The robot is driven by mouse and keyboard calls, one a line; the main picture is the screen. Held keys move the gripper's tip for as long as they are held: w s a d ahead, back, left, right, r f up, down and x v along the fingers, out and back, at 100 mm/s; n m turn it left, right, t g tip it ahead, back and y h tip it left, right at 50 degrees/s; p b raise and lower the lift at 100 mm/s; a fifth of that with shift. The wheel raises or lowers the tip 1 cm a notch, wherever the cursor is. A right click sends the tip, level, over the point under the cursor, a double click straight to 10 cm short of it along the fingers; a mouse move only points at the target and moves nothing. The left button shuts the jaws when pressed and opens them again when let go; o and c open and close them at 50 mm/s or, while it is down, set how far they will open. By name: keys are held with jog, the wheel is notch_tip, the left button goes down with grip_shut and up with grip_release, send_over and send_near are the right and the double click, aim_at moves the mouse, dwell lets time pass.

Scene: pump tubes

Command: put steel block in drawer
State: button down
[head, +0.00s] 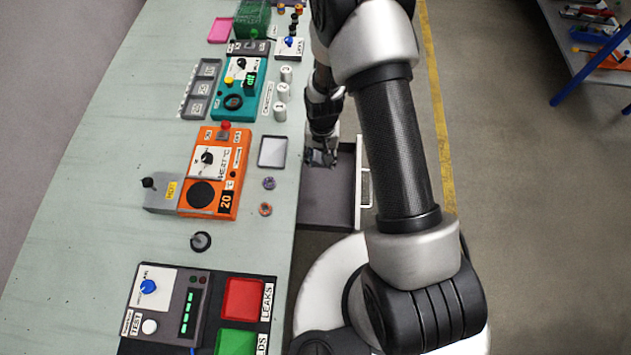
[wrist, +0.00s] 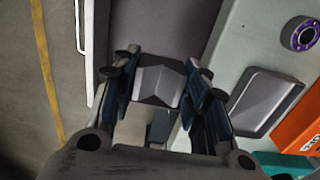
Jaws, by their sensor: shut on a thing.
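The steel block (wrist: 160,84) is grey with bevelled faces and sits between the two fingers of my gripper (wrist: 163,88) in the wrist view. My gripper is shut on it. In the head view my gripper (head: 321,157) points down over the far part of the open drawer (head: 326,205), and the block there is small and hard to make out. The drawer is pulled out from the bench's right edge. Its dark floor (wrist: 160,30) shows bare beyond the block in the wrist view. I cannot tell the height of the block above the floor.
The drawer's white front and handle (head: 368,188) stand on its right side. On the bench beside the drawer lie a shallow grey tray (head: 272,151) and small rings (head: 265,209). An orange heating unit (head: 215,172) and a teal unit (head: 238,90) stand farther left.

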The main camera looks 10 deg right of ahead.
notch_tip(320, 180, down, 18)
jog(key=b, duration=0.5)
jog(key=shift+f+b, duration=0.2)
jog(key=shift+b, duration=0.15)
jog(key=c, duration=0.9)
grip_release()
jog(key=shift+c, duration=0.2)
notch_tip(320, 180, up, 12)
jog(key=p, duration=0.4)
jog(key=shift+r+p, duration=0.15)
jog(key=shift+p, duration=0.15)
